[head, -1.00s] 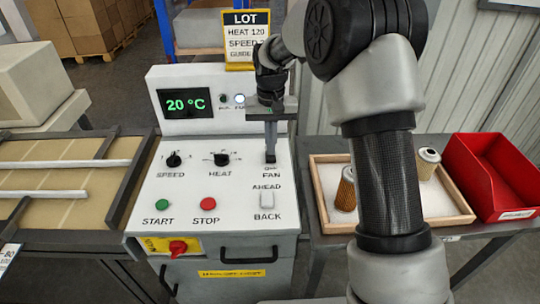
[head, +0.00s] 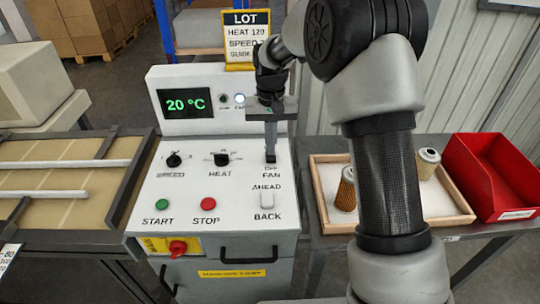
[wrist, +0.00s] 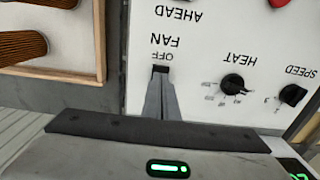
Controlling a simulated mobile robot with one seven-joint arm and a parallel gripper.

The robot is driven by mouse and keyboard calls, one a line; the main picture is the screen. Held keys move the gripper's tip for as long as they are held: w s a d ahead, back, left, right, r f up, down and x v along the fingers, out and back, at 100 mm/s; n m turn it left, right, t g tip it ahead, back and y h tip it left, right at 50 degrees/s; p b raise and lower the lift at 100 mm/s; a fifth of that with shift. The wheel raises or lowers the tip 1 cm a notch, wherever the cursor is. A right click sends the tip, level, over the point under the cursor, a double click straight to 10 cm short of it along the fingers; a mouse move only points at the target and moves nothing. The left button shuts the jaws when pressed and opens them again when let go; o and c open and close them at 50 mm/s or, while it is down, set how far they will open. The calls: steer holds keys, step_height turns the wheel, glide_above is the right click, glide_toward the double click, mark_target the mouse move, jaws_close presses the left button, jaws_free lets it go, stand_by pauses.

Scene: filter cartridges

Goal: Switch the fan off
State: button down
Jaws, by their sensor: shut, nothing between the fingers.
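The control panel (head: 190,185) is white, with a label FAN and the word OFF just above it in the head view. My gripper (head: 270,160) is shut and points down at the panel right behind the FAN label. In the wrist view my gripper (wrist: 160,72) ends at a small dark patch beside the word OFF. The fan switch is mostly hidden by the fingers; I cannot tell its position or whether the fingers touch it. The right-hand lamp (head: 239,99) beside the display is lit bluish white.
The display (head: 186,103) reads 20 °C. The SPEED knob (head: 173,160), HEAT knob (head: 221,159), green START button (head: 162,205), red STOP button (head: 208,204) and white AHEAD/BACK rocker (head: 267,200) are nearby. A cartridge tray (head: 325,205) and red bin (head: 480,170) stand right.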

mark_target(271, 158)
steer(key=shift+f+b, duration=0.65)
steer(key=shift+f, duration=0.45)
stand_by(0.7)
steer(key=shift+r+p, duration=2.6)
steer(key=shift+r, duration=0.85)
